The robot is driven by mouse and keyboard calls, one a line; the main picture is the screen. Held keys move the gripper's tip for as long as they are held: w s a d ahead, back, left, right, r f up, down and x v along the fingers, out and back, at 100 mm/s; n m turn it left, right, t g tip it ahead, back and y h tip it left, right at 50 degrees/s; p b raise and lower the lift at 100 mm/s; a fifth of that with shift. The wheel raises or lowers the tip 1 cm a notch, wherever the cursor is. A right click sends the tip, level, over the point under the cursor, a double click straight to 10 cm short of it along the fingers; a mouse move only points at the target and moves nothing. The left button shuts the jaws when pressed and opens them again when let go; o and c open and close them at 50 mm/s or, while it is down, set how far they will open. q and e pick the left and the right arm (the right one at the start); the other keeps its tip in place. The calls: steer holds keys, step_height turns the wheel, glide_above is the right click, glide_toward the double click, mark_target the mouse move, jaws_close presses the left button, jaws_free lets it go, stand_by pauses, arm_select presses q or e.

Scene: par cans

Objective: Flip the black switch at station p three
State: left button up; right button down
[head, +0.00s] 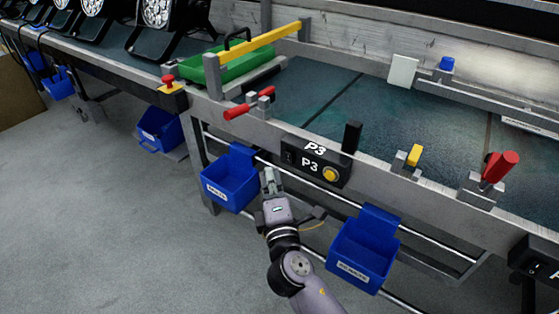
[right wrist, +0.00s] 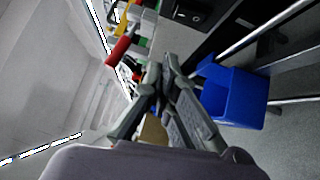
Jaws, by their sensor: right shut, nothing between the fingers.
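The black P3 control box (head: 317,163) is on the front edge of the bench, with a round yellow button (head: 330,174) at its right end. The black switch (head: 289,157) is at its left end. In the right wrist view the switch (right wrist: 187,14) shows near the top edge, on a dark box. My right gripper (head: 270,177) is just below and left of the box, apart from it. Its fingertips (right wrist: 161,70) are together and empty. My left gripper is not in view.
A blue bin (head: 228,184) hangs left of my right gripper, and another blue bin (head: 362,255) hangs to its right. A red-handled clamp (head: 240,110) sticks out above. A black block (head: 352,137) stands behind the box. Grey floor is open at left.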

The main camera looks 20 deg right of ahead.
mark_target(289, 158)
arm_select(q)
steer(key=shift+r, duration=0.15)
arm_select(e)
steer(key=shift+w+d+r, duration=0.15)
steer(key=shift+w+d, duration=0.7)
steer(key=shift+w, duration=0.05)
steer(key=shift+w+d+r, duration=0.15)
steer(key=shift+w+d, duration=0.65)
steer(key=shift+w, duration=0.1)
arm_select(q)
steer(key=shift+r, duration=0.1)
